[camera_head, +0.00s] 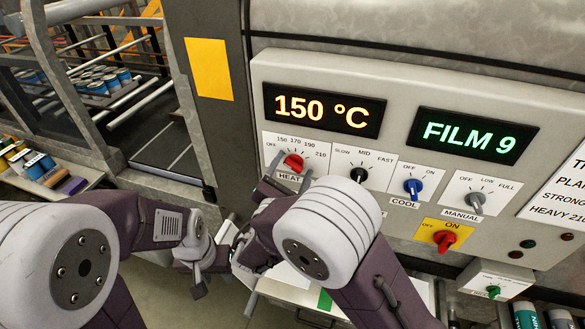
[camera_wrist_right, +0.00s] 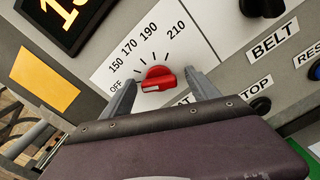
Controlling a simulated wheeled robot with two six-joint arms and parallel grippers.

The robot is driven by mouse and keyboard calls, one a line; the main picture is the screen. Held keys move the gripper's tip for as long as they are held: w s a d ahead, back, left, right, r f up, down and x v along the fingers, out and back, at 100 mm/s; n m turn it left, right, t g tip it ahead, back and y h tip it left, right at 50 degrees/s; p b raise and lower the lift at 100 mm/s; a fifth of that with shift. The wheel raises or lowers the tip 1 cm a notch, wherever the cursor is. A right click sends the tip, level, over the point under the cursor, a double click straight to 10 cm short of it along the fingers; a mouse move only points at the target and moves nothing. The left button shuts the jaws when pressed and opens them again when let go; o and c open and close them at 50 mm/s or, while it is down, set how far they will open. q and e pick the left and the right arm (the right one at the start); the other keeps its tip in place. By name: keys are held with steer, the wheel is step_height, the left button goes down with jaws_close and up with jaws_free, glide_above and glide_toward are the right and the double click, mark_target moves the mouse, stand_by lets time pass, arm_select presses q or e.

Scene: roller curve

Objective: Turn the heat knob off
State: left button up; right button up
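The red heat knob (camera_head: 293,162) sits on the control panel above the HEAT label. In the right wrist view the knob (camera_wrist_right: 158,78) is surrounded by marks OFF, 150, 170, 190 and 210, with a white mark at its lower left. The temperature display (camera_head: 323,110) reads 150 °C. My right gripper (camera_head: 291,169) is at the knob. In the right wrist view its fingers (camera_wrist_right: 161,84) are open, one on each side of the knob, with a visible gap on both sides. My left gripper (camera_head: 197,278) is low and left of the panel; its fingers are unclear.
Right of the heat knob are a black speed knob (camera_head: 359,175), a blue COOL knob (camera_head: 413,187), a grey MANUAL knob (camera_head: 475,202) and a red knob on a yellow plate (camera_head: 444,240). A second display (camera_head: 472,136) reads FILM 9. A conveyor with cans (camera_head: 98,88) is at left.

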steer(key=shift+w, duration=0.1)
steer(key=shift+s+a, duration=0.2)
steer(key=shift+s, duration=0.2)
steer(key=b+v, duration=0.3)
steer(key=v, duration=0.5)
steer(key=shift+s, duration=0.1)
